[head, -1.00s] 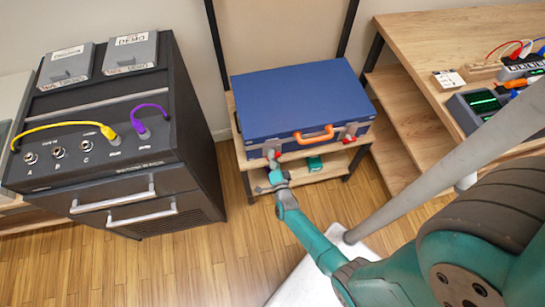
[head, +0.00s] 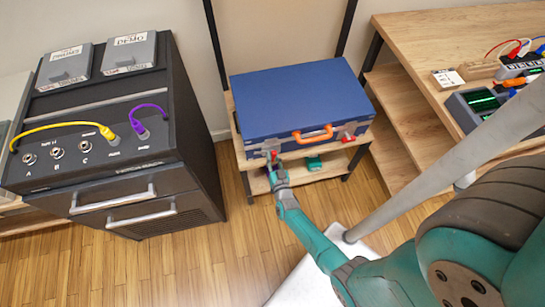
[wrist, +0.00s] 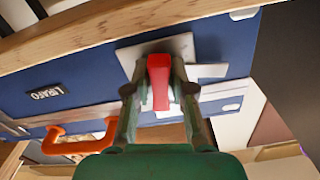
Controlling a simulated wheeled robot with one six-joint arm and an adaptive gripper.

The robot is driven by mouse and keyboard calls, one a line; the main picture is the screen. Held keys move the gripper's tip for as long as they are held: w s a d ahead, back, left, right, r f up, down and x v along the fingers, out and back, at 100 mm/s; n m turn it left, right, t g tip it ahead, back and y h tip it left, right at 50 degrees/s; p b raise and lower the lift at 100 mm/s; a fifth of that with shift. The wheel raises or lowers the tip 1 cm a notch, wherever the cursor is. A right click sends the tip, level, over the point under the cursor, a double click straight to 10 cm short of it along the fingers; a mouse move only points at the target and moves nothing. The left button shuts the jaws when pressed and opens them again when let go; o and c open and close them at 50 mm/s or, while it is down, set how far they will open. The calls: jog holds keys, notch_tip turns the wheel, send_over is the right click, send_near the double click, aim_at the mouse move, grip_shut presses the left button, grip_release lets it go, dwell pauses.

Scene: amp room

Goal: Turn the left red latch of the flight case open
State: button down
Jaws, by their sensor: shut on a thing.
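The blue flight case (head: 300,97) lies closed on a small wooden shelf, with an orange handle (head: 313,134) on its front. The left red latch (wrist: 159,82) sits on a metal plate (wrist: 160,50) on the case front. My gripper (wrist: 157,88) has a finger on each side of this latch and is shut on it. In the head view my gripper (head: 275,166) reaches the case's front left corner, and the latch is mostly hidden there. The right red latch (head: 348,137) shows on the case front, right of the handle.
A dark amp cabinet (head: 95,150) with yellow and purple cables stands to the left. A wooden desk (head: 430,40) with devices stands at the right. A green item (head: 314,163) lies on the shelf below the case. Wooden floor lies open in front.

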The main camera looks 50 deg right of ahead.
jog(key=shift+f+n, duration=0.1)
jog(key=shift+n, duration=1)
jog(key=c, duration=1)
grip_release()
jog(key=shift+c, duration=0.2)
jog(key=shift+s, duration=0.1)
jog(key=v, duration=1.2)
